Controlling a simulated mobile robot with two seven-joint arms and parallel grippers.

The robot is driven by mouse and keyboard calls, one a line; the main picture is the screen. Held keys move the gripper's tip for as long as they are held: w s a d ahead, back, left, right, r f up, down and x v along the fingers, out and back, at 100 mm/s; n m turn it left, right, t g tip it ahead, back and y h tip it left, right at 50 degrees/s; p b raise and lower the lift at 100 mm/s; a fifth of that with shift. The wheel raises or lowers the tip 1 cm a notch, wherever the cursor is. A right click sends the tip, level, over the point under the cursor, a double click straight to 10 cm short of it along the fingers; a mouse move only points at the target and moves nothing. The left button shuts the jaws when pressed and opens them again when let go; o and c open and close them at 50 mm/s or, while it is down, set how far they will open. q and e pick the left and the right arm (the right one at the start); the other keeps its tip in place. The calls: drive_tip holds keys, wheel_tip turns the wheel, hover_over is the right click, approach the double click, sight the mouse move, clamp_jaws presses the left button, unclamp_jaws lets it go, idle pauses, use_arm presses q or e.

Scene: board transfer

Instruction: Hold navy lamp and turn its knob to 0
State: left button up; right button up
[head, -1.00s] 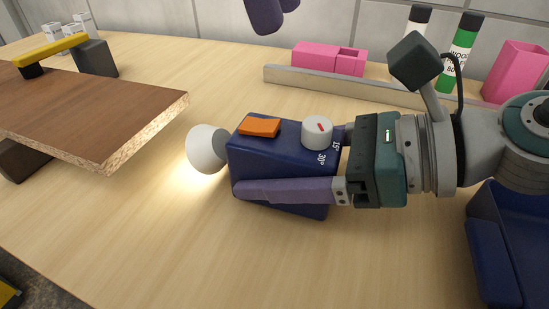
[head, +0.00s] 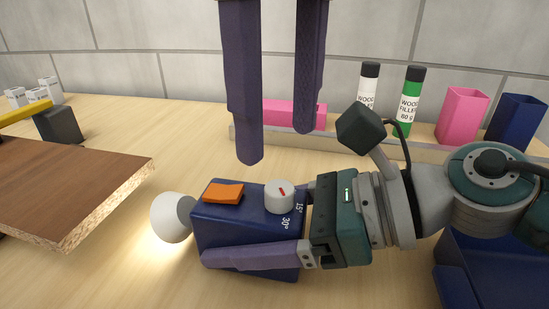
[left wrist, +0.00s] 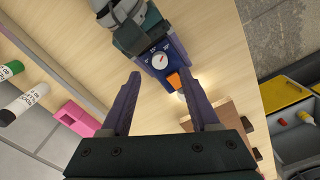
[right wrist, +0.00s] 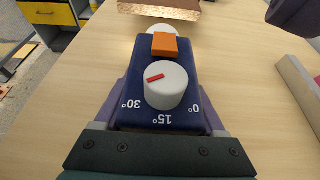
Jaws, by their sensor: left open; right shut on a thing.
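The navy lamp (head: 245,237) lies on the table with its lit white bulb (head: 170,217) facing left. On its top are an orange switch (head: 223,193) and a white knob (head: 279,196) with a red mark. In the right wrist view the knob's (right wrist: 166,88) mark points left, nearest the 30° label. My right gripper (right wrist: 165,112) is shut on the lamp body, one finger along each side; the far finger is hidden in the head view. My left gripper (head: 280,146) is open and empty, pointing down above the lamp; the knob (left wrist: 160,61) shows just beyond its fingertips.
A brown board (head: 60,195) is raised at the left, near the bulb. Behind the lamp are a low rail (head: 245,134), a pink box (head: 290,114), wood filler bottles (head: 410,102) and upright bins (head: 462,114). A navy tray (head: 490,265) is at the right.

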sight(279, 187)
use_arm(q)
wheel_tip(279, 187, down, 6)
drive_tip(key=shift+r, duration=0.2)
clamp_jaws()
idle(0.5)
